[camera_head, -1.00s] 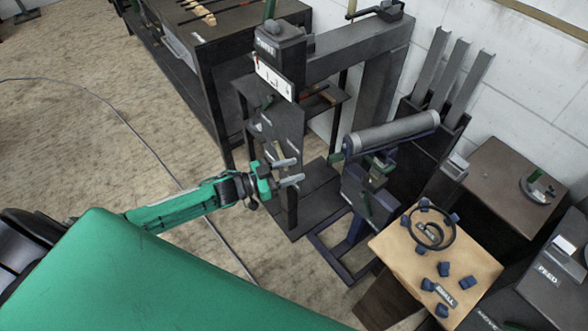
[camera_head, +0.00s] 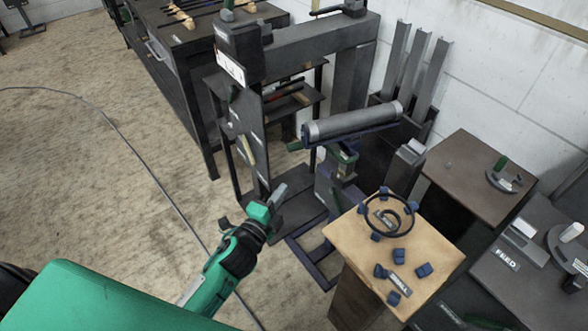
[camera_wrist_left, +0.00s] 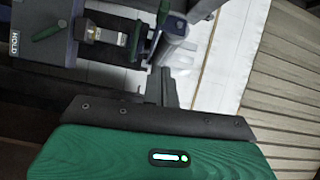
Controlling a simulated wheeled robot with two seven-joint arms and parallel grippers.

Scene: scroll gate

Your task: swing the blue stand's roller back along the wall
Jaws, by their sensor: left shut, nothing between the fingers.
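The blue stand (camera_head: 325,192) stands on the floor in the middle of the head view, its base frame (camera_head: 309,262) partly hidden behind the wooden-topped table. Its grey roller (camera_head: 352,122) lies in a blue cradle at the top and slants up to the right, its right end towards the wall. A green handle (camera_head: 295,146) sticks out near its left end. My left gripper (camera_head: 278,194) is shut and empty, lower left of the roller and apart from it, in front of the dark press frame. In the left wrist view the gripper (camera_wrist_left: 165,88) shows small and dark. My right gripper is not in view.
The dark press frame (camera_head: 320,48) stands left of and behind the roller. Metal channels (camera_head: 415,65) stand upright near the white wall (camera_head: 500,60). A wooden-topped table (camera_head: 350,245) with a ring and several blue blocks is right of the stand.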

